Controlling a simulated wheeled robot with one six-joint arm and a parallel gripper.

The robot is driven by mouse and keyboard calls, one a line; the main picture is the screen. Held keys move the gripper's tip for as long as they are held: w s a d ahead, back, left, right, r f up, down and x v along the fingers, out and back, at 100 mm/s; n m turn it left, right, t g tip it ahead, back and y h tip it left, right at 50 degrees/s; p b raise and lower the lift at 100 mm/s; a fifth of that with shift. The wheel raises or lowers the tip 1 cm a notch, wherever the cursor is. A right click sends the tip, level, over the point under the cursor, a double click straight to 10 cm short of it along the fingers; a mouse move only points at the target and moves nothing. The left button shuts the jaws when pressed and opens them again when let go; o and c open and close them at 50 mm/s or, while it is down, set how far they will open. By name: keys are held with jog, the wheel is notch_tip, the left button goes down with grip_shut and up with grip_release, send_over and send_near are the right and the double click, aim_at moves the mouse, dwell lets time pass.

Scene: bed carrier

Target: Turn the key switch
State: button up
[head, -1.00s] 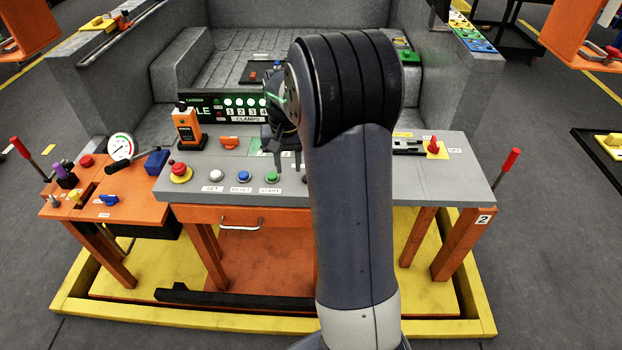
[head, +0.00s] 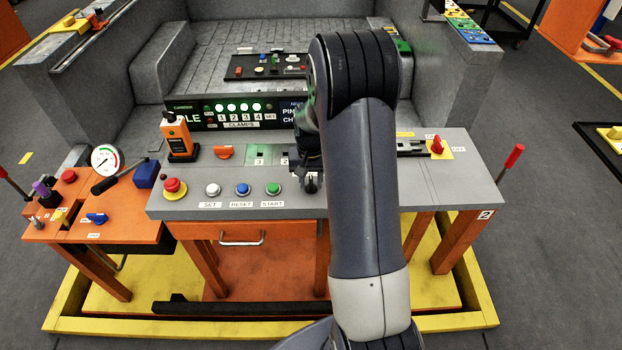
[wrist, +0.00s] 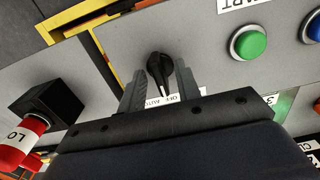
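The key switch (wrist: 158,68) is a black knob on the grey panel, above a small label that reads OFF and AUTO in the wrist view. My gripper (wrist: 160,84) is open, with one finger on each side of the knob. Small gaps show between the fingers and the knob, so it does not look clamped. In the head view my gripper (head: 308,172) is down at the panel, right of the green START button. My arm hides part of the panel there.
The green START button (wrist: 248,42) and blue RESET button (head: 242,189) are close by. A red-handled lockout lever on a black block (wrist: 48,108) stands on the other side. A red emergency stop (head: 173,187) and an orange handheld device (head: 178,136) are farther left.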

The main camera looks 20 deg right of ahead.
jog(key=shift+c, duration=0.3)
grip_shut()
jog(key=m+b, duration=0.1)
jog(key=m, duration=0.3)
jog(key=shift+b, duration=0.35)
jog(key=m+b, duration=0.1)
jog(key=m, duration=0.3)
jog(key=shift+m, duration=0.4)
dwell(0.3)
jog(key=shift+o, duration=0.3)
grip_release()
